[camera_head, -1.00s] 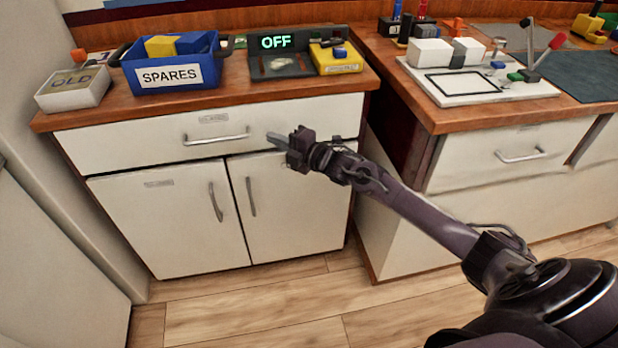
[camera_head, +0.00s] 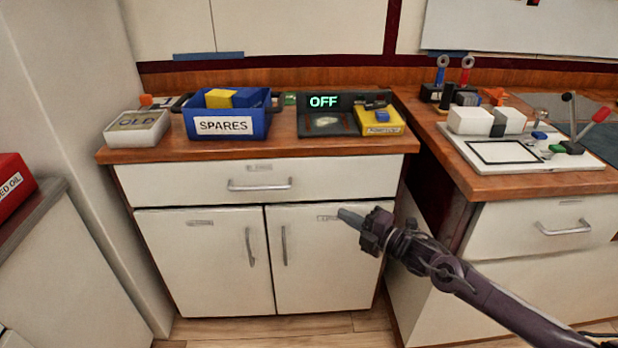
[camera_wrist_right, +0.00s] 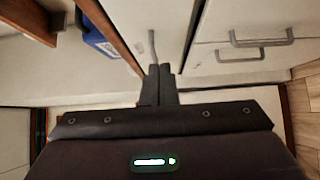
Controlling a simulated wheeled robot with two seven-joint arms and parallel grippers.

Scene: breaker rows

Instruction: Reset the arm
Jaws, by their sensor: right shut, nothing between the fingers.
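My right gripper (camera_head: 350,218) is shut and empty. In the head view it is in front of the right cupboard door (camera_head: 325,262), below the drawer (camera_head: 262,184). It points to the left, and its arm comes in from the lower right. In the right wrist view the closed fingers (camera_wrist_right: 159,80) lie side by side with nothing between them, and drawer and door handles show beyond them. I cannot tell whether the fingertips touch the door. My left gripper is not in view.
On the counter (camera_head: 285,148) stand a white OLD box (camera_head: 137,128), a blue SPARES bin (camera_head: 228,125), a dark unit (camera_head: 327,122) reading OFF and a yellow block (camera_head: 380,122). A white board with levers (camera_head: 515,152) lies on the right counter. A red box (camera_head: 12,187) stands at left.

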